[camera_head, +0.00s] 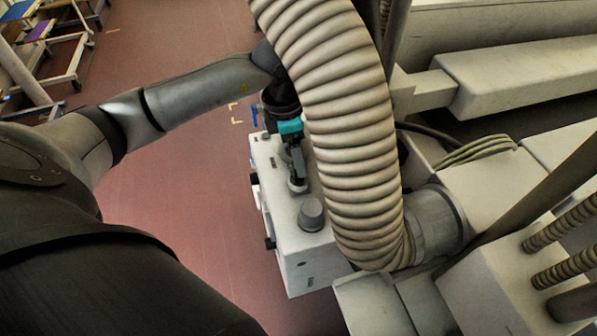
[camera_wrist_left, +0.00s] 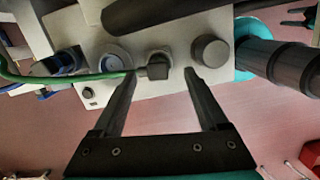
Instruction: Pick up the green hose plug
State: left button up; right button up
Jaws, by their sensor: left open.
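In the left wrist view, the green hose plug (camera_wrist_left: 155,68) is a dark elbow-shaped body with a thin green hose running off to the left. It sits at the pale box face, between the fingertips of my left gripper (camera_wrist_left: 159,76). The fingers are open, one on each side of it, and a gap shows on the right side. I cannot tell whether the left finger touches the plug or hose. In the head view my left gripper (camera_head: 297,178) reaches down to the top of the white box. The plug cannot be made out there. My right gripper is not in view.
The white box (camera_head: 300,245) carries a grey knob (camera_head: 312,214) near the gripper; the knob (camera_wrist_left: 210,52) is right of the plug in the wrist view. A thick ribbed hose (camera_head: 345,130) hangs close beside my left gripper. Red floor (camera_head: 180,230) lies open to the left.

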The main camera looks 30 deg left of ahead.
aim_at(298, 182)
pick_arm(q)
jog(key=f, duration=0.4)
jog(key=shift+w+f, duration=0.2)
jog(key=shift+c, duration=0.3)
jog(key=shift+r, duration=0.1)
grip_shut()
